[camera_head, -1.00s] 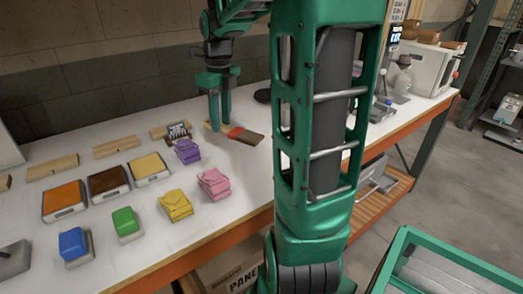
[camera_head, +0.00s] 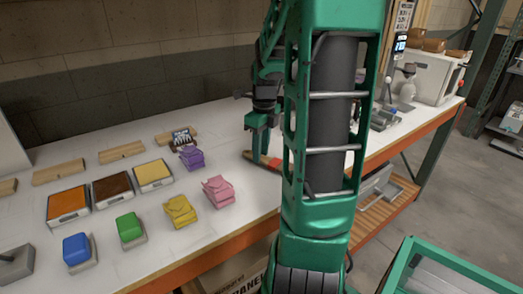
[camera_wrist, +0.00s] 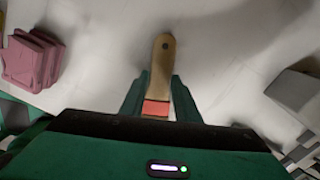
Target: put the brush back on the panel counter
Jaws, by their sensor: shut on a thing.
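The brush (camera_head: 249,156) has a pale wooden handle and a red band; in the head view my green arm hides its far end. In the wrist view the handle of the brush (camera_wrist: 161,65) points away from my gripper, with a hole near its tip. My gripper (camera_wrist: 157,92) is shut on the brush around its lower handle and red band. In the head view my gripper (camera_head: 261,147) points down over the white counter (camera_head: 222,125). I cannot tell whether the brush touches the counter. The bristles are hidden.
A pink block (camera_head: 218,191), a purple block (camera_head: 191,157) and a yellow block (camera_head: 180,210) stand left of my gripper. Orange, brown and yellow trays sit farther left. A white machine (camera_head: 425,75) stands at the right end.

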